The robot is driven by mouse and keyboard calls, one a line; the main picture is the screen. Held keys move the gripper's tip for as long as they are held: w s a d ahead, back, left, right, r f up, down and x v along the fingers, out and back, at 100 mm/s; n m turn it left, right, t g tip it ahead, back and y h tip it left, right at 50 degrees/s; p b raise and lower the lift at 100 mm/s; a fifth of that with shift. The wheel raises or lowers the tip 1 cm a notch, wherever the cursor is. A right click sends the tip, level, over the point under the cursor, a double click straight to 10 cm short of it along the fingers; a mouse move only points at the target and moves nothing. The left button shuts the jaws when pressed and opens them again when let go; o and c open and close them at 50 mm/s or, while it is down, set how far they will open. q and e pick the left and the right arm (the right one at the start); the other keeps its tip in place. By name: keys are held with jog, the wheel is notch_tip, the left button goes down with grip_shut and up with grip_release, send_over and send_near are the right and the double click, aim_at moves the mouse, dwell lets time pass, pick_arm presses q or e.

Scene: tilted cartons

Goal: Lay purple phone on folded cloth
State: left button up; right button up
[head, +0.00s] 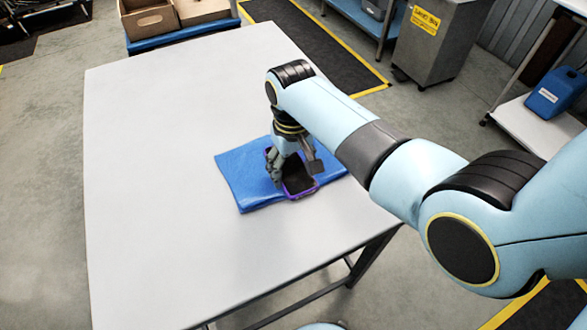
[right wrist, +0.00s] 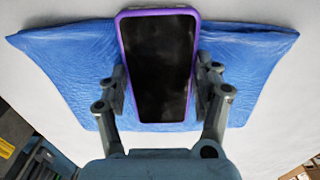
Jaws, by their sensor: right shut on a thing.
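The purple phone (head: 299,180) has a dark screen and lies over the blue folded cloth (head: 239,177) on the table. In the right wrist view the phone (right wrist: 159,68) is screen up, with the cloth (right wrist: 70,68) spreading out on both sides. My right gripper (head: 292,178) reaches down over the cloth, and its fingers (right wrist: 160,92) stand on either side of the phone, shut on its long edges. Whether the phone rests fully on the cloth or is held just above it I cannot tell. My left gripper is not in view.
The light grey table (head: 150,160) is bare to the left of the cloth. Open cardboard boxes (head: 150,20) stand on a blue surface beyond the far edge. A grey bin (head: 432,40) and a blue container (head: 553,92) stand off the table at the back right.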

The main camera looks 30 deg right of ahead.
jog(key=shift+f, duration=0.2)
jog(key=shift+s+f, duration=0.15)
jog(key=shift+f, duration=0.1)
jog(key=c, duration=0.3)
jog(key=shift+s+f, duration=0.15)
jog(key=shift+f, duration=0.05)
jog(key=o, duration=1.2)
jog(key=shift+s, duration=0.1)
jog(key=shift+o, duration=1.4)
jog(key=shift+f, duration=0.15)
jog(key=shift+o, duration=0.6)
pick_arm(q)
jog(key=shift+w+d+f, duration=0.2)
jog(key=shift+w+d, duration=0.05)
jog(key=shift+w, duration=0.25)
